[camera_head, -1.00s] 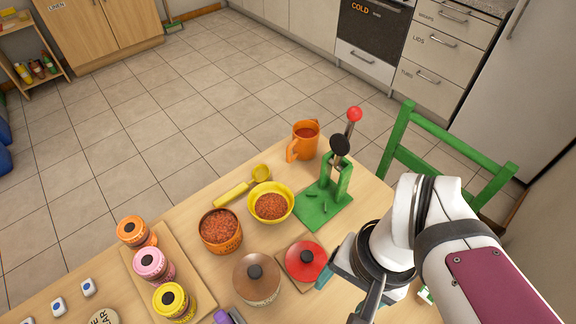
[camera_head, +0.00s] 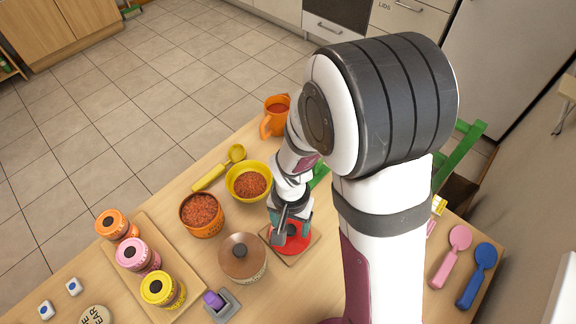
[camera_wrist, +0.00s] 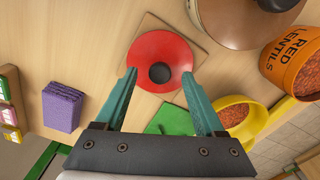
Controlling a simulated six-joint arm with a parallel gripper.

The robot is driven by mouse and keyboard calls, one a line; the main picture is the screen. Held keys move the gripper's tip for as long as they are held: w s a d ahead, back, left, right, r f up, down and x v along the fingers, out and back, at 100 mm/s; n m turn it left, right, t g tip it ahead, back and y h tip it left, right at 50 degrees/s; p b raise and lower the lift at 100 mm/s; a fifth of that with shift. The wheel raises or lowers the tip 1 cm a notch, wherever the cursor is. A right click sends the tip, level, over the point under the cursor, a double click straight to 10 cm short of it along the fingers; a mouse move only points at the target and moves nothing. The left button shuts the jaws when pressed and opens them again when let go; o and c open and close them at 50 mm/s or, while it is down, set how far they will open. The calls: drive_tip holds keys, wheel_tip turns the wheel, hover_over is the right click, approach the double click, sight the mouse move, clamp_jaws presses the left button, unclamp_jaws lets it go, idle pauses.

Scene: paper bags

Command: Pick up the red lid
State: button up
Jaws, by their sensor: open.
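The red lid (camera_head: 298,243) lies on a small wooden board, with a dark knob at its middle. In the head view my arm covers part of it. In the wrist view the whole red lid (camera_wrist: 146,55) shows, with its dark knob (camera_wrist: 159,72). My gripper (camera_head: 288,228) is over the lid. In the wrist view the gripper's two teal fingers (camera_wrist: 160,72) are apart, one on each side of the knob, with nothing held between them. I cannot tell how far the fingertips are above the lid.
A brown-lidded pot (camera_head: 243,257) stands close to the lid's left. A yellow bowl of lentils (camera_head: 248,182) and an orange tub (camera_head: 201,214) are behind. A purple block (camera_wrist: 62,107) lies apart in the wrist view. Pink (camera_head: 450,255) and blue scoops (camera_head: 476,275) lie at the right.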

drive_tip(key=shift+f, duration=0.65)
clamp_jaws()
